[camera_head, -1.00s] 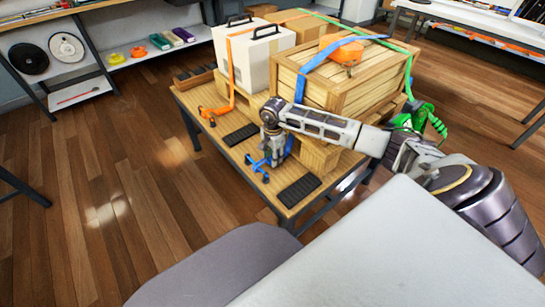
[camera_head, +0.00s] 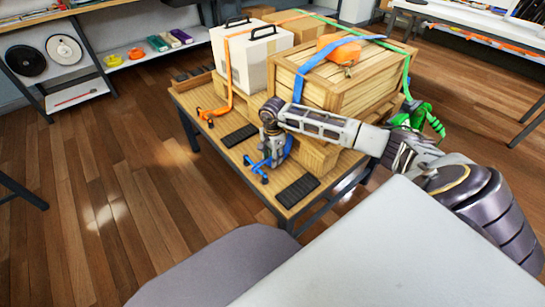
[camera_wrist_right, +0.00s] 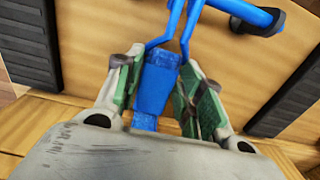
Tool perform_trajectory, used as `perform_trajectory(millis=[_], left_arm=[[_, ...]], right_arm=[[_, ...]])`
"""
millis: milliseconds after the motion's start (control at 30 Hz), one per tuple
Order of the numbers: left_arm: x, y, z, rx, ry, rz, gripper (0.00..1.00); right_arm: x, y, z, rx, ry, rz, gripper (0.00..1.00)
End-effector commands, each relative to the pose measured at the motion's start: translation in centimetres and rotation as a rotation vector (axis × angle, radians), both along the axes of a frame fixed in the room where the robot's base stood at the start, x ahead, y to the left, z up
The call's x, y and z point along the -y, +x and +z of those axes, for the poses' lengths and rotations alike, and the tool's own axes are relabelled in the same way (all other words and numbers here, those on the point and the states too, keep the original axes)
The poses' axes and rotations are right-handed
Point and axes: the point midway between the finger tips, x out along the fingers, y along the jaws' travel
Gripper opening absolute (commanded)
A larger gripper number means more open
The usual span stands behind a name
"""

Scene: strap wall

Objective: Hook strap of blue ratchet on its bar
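The blue strap (camera_head: 299,87) runs over the wooden crate (camera_head: 362,80) and down its front. My right gripper (camera_head: 272,155) is low at the front of the crate, just above the tabletop. In the right wrist view, its fingers (camera_wrist_right: 160,85) close on both sides of the flat blue strap end (camera_wrist_right: 156,84). A forked blue wire hook (camera_wrist_right: 176,35) extends beyond the fingers. A blue bar with a dark end (camera_wrist_right: 245,14) lies past the hook; they look apart there. In the head view, the blue fitting (camera_head: 257,170) is at the table's front edge, partly hidden by my gripper. My left gripper is out of view.
The wooden table (camera_head: 237,158) carries black ribbed pads (camera_head: 297,191). The floor to the left is clear.

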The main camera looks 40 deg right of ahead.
Motion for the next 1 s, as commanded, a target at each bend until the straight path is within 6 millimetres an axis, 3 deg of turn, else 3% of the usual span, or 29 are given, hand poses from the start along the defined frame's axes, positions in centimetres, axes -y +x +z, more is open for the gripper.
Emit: perform_trajectory(millis=[167, 633, 1000], left_arm=[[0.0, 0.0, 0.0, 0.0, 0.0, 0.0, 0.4], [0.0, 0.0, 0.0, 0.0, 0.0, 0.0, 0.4], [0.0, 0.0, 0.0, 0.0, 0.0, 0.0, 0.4]], right_arm=[[0.0, 0.0, 0.0, 0.0, 0.0, 0.0, 0.61], [0.0, 0.0, 0.5, 0.001, 0.0, 0.0, 0.61], [0.0, 0.1, 4.7, 0.003, 0.0, 0.0, 0.61]])
